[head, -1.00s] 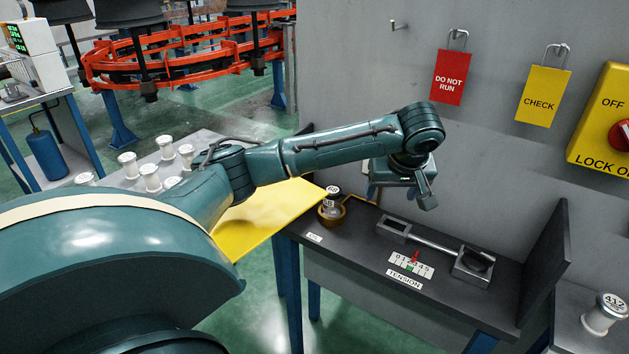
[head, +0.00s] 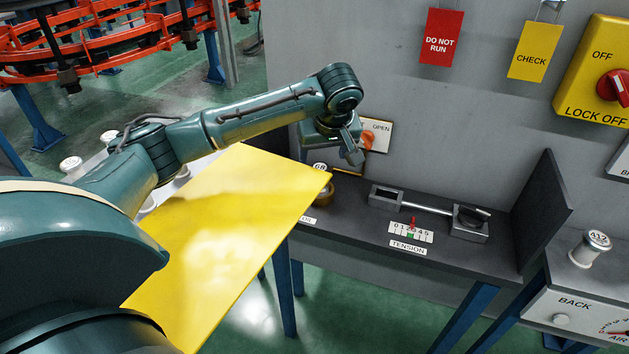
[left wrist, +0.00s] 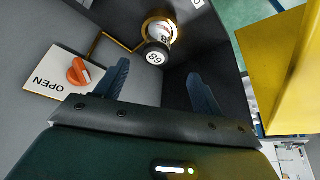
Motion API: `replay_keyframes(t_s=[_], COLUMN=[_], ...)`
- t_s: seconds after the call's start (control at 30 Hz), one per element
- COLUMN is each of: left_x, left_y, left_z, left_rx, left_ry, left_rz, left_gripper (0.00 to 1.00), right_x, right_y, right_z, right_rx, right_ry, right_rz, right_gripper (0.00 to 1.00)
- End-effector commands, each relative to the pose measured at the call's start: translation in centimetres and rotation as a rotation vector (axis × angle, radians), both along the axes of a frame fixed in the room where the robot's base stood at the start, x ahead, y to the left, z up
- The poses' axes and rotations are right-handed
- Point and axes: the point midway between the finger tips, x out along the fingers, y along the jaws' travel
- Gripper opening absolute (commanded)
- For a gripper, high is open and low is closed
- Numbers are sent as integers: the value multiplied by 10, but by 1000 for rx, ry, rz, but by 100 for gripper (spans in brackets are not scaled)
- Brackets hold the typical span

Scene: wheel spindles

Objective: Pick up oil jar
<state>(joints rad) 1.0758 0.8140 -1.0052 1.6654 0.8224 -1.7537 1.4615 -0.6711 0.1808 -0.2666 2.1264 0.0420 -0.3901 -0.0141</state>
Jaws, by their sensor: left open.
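The oil jar (head: 320,167) is a small white jar with a round top marked 68. It stands in a brass-coloured ring at the left end of the dark bench (head: 355,219), near a label that seems to read OIL. My left gripper (head: 352,152) is open and empty, above the bench and slightly right of the jar; it partly overlaps the jar's surroundings in the head view. In the left wrist view the jar (left wrist: 157,52) lies beyond the open fingers (left wrist: 160,88), between their directions, with a gap. My right gripper is not in view.
A metal tension fixture (head: 428,208) sits farther right. A spool marked 412 (head: 590,250) stands at far right.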

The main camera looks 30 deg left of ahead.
Motion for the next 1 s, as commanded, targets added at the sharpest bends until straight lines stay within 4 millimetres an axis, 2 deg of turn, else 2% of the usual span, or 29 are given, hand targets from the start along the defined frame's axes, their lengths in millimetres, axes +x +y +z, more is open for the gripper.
replay_keyframes(t_s=[0.1, 0.3, 0.53, 0.8, 1.0], left_x=[6, 15, 22, 35, 37], left_y=[8, 17, 21, 32, 33], left_z=[-23, -51, -65, -99, -103], left_rx=[1, 1, 1, 1, 0], left_ry=[4, 3, 2, 1, -1], left_rz=[3, 1, 1, 1, -1], left_gripper=[68, 68, 68, 68, 68], right_x=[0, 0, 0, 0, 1], right_y=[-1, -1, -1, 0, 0], right_z=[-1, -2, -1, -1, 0], right_rx=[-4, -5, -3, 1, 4], right_ry=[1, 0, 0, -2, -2], right_rz=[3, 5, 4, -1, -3], right_gripper=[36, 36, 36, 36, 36])
